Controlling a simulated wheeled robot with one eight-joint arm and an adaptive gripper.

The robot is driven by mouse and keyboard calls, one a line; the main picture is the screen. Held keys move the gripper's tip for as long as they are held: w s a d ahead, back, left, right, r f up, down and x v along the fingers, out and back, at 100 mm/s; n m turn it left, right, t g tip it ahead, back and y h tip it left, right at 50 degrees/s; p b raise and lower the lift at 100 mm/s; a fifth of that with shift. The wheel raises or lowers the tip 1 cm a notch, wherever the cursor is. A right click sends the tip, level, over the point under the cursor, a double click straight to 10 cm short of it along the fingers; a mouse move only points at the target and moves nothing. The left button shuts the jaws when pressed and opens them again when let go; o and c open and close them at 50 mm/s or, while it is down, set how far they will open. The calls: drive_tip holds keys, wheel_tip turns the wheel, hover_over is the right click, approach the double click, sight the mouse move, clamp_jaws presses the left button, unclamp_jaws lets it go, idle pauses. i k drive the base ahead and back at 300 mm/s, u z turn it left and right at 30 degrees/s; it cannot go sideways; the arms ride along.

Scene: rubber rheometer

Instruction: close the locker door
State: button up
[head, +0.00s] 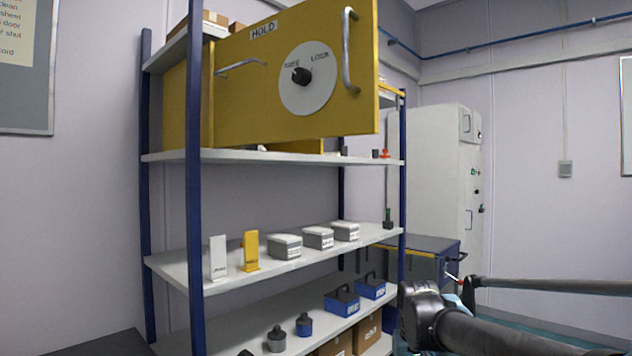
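The yellow locker stands on the upper shelf of the rack. Its door (245,110) is a large yellow panel in the head view, with a HOLD label, a bent grey handle (347,50) near its right edge and a smaller handle (240,67) at left. A white dial (305,95) with a black knob sits between them. The door appears swung outward, its right edge standing out in front of the shelf. Yellow locker parts (295,146) show below and behind it; the inside is hidden. My arm reaches in at lower right, but I cannot make out my gripper.
The rack's blue front post (194,200) stands before the door's left part. Lower shelves (215,290) hold grey boxes, stands and blue cases. A white cabinet (435,165) and a blue bench (425,245) are at right. Open air lies right of the door.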

sight(258, 100)
drive_tip(key=u, duration=0.9)
drive_tip(key=k, duration=0.5)
drive_tip(key=u, duration=0.25)
drive_tip(key=i, duration=0.5)
